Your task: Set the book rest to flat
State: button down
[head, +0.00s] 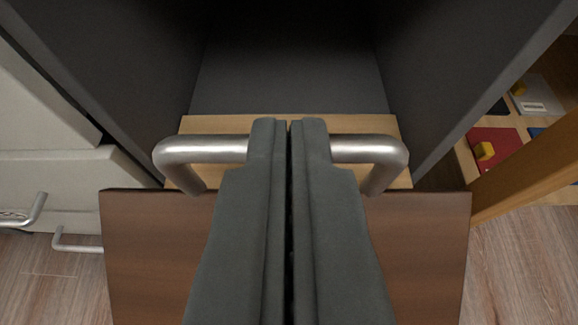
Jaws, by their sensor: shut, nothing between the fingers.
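My gripper (289,128) reaches up from the bottom of the head view, its two dark grey fingers closed together with nothing between them. Its tips overlap the middle of a silver bar handle (205,151) and hide that part. I cannot tell whether they touch it. The handle lies across a light wood strip (220,124) and the upper edge of a brown wood panel (150,245). I cannot tell for sure whether this panel is the book rest; no other thing here clearly looks like one.
A dark open recess (290,75) with grey side walls lies beyond the strip. White drawers (70,175) with metal handles stand at the left. At the right, a wooden shelf unit (535,165) holds coloured pieces. Wood floor (525,265) shows at both lower sides.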

jog(key=shift+w+f, duration=0.1)
jog(key=shift+w+f+g, duration=0.5)
jog(key=shift+w+f, duration=0.25)
jog(key=shift+w, duration=0.1)
jog(key=shift+w+f+g, duration=0.55)
jog(key=shift+w+f, duration=0.6)
jog(key=shift+f, duration=0.7)
jog(key=shift+w+f+g, duration=0.5)
jog(key=shift+w+f, duration=0.6)
jog(key=shift+f, duration=0.75)
jog(key=shift+w+f+g, duration=0.55)
jog(key=shift+w+f, duration=0.6)
jog(key=shift+f, duration=0.7)
jog(key=shift+w+r, duration=0.1)
jog(key=shift+r, duration=0.25)
jog(key=s+r, duration=0.5)
jog(key=r, duration=0.6)
jog(key=shift+r, duration=0.3)
